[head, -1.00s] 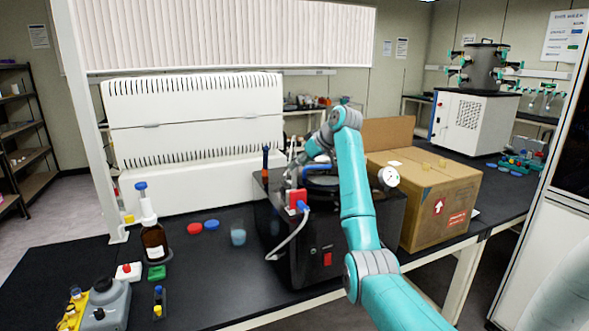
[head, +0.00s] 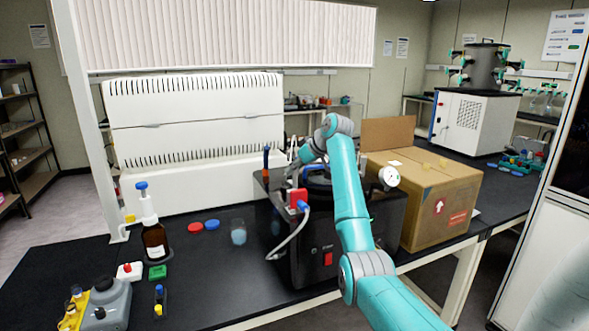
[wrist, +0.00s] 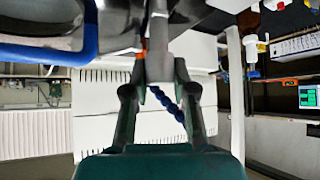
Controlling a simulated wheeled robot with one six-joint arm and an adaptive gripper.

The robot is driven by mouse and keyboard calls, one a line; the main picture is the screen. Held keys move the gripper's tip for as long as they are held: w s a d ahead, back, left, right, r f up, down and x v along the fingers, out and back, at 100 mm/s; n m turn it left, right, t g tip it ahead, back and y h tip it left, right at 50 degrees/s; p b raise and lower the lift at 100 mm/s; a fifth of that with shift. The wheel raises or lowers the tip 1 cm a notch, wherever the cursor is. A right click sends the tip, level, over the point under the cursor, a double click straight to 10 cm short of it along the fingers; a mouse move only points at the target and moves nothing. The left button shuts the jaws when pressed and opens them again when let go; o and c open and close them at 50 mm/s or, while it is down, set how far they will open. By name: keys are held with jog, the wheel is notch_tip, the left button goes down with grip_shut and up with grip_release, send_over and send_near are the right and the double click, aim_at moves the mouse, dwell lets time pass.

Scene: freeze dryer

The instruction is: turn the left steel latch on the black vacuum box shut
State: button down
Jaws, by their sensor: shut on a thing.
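The black vacuum box (head: 302,264) stands on the bench in the middle of the head view, with a round lid and blue handle on top partly behind my arm. My gripper (wrist: 160,72) shows in the wrist view with its two fingers closed around a narrow steel piece, the latch (wrist: 158,38), which stands upright between the fingertips. The blue handle (wrist: 48,52) is at the upper left of that view. In the head view my arm hides the gripper and the latch, so the latch's angle is unclear there.
A cardboard box (head: 425,208) stands close to the right of the vacuum box, with a round gauge (head: 389,176) between. A red plug (head: 298,197) with a cable is at the box's left front. A beaker (head: 238,236) and brown bottle (head: 155,242) stand left.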

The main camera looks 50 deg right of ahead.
jog(key=shift+m, duration=0.3)
jog(key=m+h, duration=0.3)
jog(key=shift+a+g, duration=0.1)
jog(key=shift+g, duration=0.3)
jog(key=m+g+h, duration=0.1)
jog(key=m, duration=0.1)
jog(key=m+g+h, duration=0.1)
jog(key=m, duration=0.2)
jog(key=shift+h, duration=0.4)
jog(key=m+g+h, duration=0.2)
jog(key=m+g, duration=0.1)
jog(key=m, duration=0.1)
jog(key=shift+m, duration=0.3)
jog(key=shift+m+g, duration=1.9)
jog(key=shift+m, duration=0.4)
jog(key=shift+s, duration=0.1)
jog(key=c, duration=0.9)
grip_release()
